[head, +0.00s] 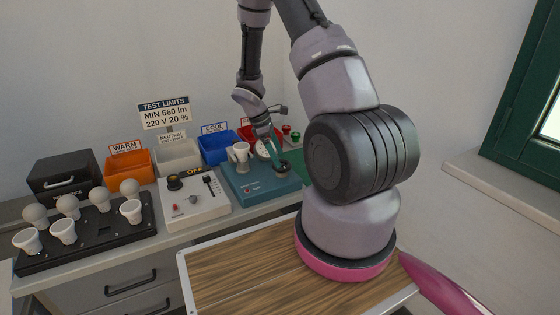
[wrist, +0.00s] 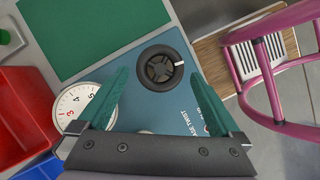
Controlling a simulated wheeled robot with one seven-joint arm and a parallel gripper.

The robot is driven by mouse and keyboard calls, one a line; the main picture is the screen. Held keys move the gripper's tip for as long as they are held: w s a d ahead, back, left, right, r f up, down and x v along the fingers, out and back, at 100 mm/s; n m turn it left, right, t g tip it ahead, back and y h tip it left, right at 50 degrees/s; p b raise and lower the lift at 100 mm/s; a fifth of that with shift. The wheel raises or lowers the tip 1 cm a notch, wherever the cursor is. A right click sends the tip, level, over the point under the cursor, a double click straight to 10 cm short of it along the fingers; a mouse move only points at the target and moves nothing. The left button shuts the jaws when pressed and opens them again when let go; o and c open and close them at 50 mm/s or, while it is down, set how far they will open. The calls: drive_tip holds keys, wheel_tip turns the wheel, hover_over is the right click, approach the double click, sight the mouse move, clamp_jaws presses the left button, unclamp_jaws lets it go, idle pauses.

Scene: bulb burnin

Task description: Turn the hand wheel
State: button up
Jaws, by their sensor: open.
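The hand wheel (wrist: 163,68) is a round black wheel with spokes and a white mark on its right side. It sits on a blue-teal tester panel (wrist: 190,115), and in the head view the wheel (head: 284,168) is at the panel's right part. My gripper (wrist: 160,80) is open, its two teal fingers spread with the wheel between and just beyond their tips in the wrist view. I see no contact. In the head view my gripper (head: 273,155) points down by the wheel, partly covering it.
A white numbered dial (wrist: 72,108) is beside the left finger. A white bulb-like piece (head: 239,153) stands on the panel's left. A control box (head: 196,203), bulb rack (head: 85,248) and orange bin (head: 130,169) are further left. A green mat (wrist: 95,35) lies past the panel.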

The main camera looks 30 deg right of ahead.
drive_tip(key=shift+x, duration=1.4)
drive_tip(key=c, duration=1.1)
drive_tip(key=shift+o, duration=0.2)
drive_tip(key=shift+m, duration=0.4)
drive_tip(key=m+y, duration=0.1)
drive_tip(key=m, duration=0.1)
drive_tip(key=m+g, duration=0.1)
drive_tip(key=m, duration=0.2)
drive_tip(key=shift+w+d+y, duration=0.1)
drive_tip(key=shift+w+y, duration=0.05)
drive_tip(key=shift+y, duration=0.25)
drive_tip(key=m+y, duration=0.1)
drive_tip(key=m, duration=0.2)
drive_tip(key=m+g+y, duration=0.1)
drive_tip(key=m, duration=0.2)
drive_tip(key=shift+w+d, duration=0.1)
drive_tip(key=shift+d, duration=0.05)
